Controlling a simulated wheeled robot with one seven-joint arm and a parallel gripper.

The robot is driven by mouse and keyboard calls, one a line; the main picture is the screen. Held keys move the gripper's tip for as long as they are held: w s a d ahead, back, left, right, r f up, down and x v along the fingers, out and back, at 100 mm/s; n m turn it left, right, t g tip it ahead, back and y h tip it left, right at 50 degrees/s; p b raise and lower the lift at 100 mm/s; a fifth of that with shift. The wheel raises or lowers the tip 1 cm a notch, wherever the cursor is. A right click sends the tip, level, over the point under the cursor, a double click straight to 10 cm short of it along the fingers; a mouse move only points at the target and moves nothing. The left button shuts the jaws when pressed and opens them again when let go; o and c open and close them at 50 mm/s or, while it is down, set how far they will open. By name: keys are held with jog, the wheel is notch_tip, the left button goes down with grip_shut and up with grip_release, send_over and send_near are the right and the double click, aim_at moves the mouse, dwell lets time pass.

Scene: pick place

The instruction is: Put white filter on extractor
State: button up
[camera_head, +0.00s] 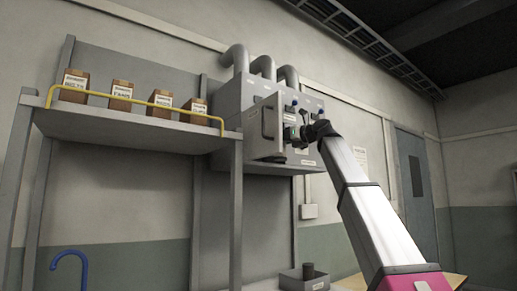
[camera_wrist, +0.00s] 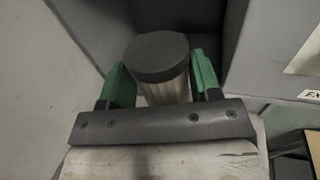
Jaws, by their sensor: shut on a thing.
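My gripper (camera_wrist: 160,88) is shut on the white filter (camera_wrist: 163,90), a pale pleated cylinder with a dark round cap. The green fingers are on its left and right sides in the wrist view. In the head view my gripper (camera_head: 293,132) is at the front of the extractor (camera_head: 232,101), a grey wall box with several pipes on top. Grey extractor walls (camera_wrist: 216,30) surround the filter's far side in the wrist view. The filter's lower end is hidden by my gripper, so I cannot tell whether it is seated. The filter is not clear in the head view.
A grey bin (camera_head: 291,281) with a dark cylinder (camera_head: 309,270) stands below the extractor. A shelf (camera_head: 135,128) with several labelled boxes (camera_head: 121,95) and a yellow rail (camera_head: 150,103) is at left. A door (camera_head: 418,180) is at right.

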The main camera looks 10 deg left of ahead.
jog(key=x, duration=1.2)
jog(key=shift+w+a, duration=0.2)
jog(key=shift+a, duration=0.1)
jog(key=shift+s+d+f, duration=0.1)
jog(key=o, duration=1)
jog(key=v, duration=1.2)
